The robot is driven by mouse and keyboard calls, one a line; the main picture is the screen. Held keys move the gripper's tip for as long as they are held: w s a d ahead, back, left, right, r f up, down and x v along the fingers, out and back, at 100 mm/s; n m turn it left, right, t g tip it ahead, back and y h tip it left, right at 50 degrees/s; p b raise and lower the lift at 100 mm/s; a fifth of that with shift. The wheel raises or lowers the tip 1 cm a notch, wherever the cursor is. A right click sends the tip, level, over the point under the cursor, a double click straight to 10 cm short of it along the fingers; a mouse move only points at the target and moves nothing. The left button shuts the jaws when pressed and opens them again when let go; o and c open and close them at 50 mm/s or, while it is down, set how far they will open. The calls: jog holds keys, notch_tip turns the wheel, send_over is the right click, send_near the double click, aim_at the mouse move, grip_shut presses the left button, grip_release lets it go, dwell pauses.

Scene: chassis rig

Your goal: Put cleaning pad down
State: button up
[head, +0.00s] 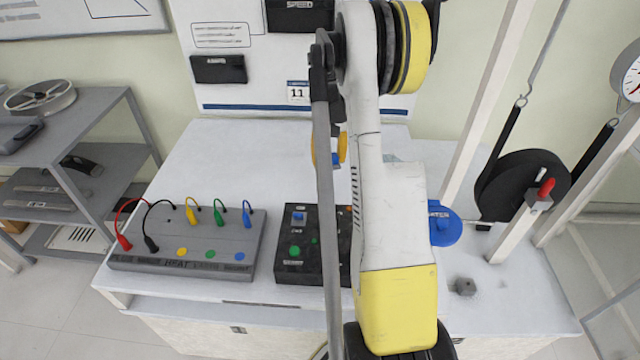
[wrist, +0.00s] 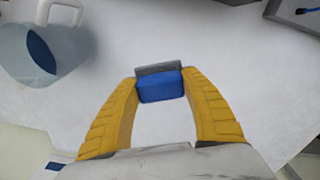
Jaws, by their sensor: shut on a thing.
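The cleaning pad (wrist: 160,86), a small blue block with a grey layer along one side, is between the two yellow fingertips of my gripper (wrist: 160,84) in the wrist view. The gripper is shut on it. White tabletop (wrist: 165,125) shows around and beneath it; I cannot tell whether the pad touches the surface. In the head view my arm hides most of the gripper, with only bits of yellow finger (head: 342,148) and blue showing over the back of the bench (head: 240,150).
A pale jug (wrist: 45,50) with a handle stands nearby in the wrist view. In the head view, a grey cable box (head: 190,245) and a black button box (head: 297,265) occupy the front left. A blue round item (head: 443,225) and grey nut (head: 464,287) lie right. The back left is clear.

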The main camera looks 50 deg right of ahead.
aim_at(329, 189)
notch_tip(329, 189, down, 9)
jog(key=b, duration=0.3)
jog(key=shift+s, duration=0.15)
jog(key=shift+f+b, duration=0.2)
jog(key=shift+b, duration=0.15)
jog(key=o, duration=1.1)
